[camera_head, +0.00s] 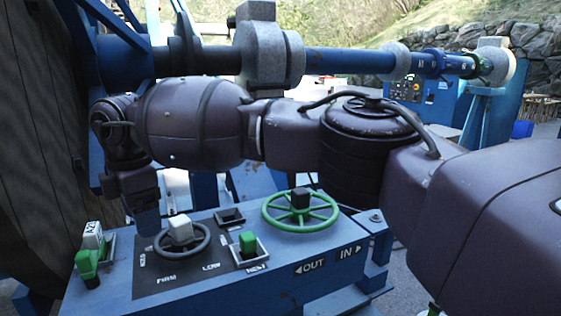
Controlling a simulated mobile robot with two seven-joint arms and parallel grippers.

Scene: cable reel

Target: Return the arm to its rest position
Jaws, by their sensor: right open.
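My right arm (200,122) comes in from the right edge and stretches across the view to the left. Its gripper (147,218) points down over the left part of the blue control box (330,250), beside the small grey wheel (205,246). The jaws are open, and I see nothing held between them, though they are seen partly side-on. I cannot tell whether the fingertips touch the panel. My left gripper is not in view.
The box carries a green handwheel (300,211), a green block (248,243) in a square socket, and a white-and-green piece (92,243) at its left end. A blue shaft (350,61) with grey collars runs behind my arm. A large dark reel side (40,150) fills the left.

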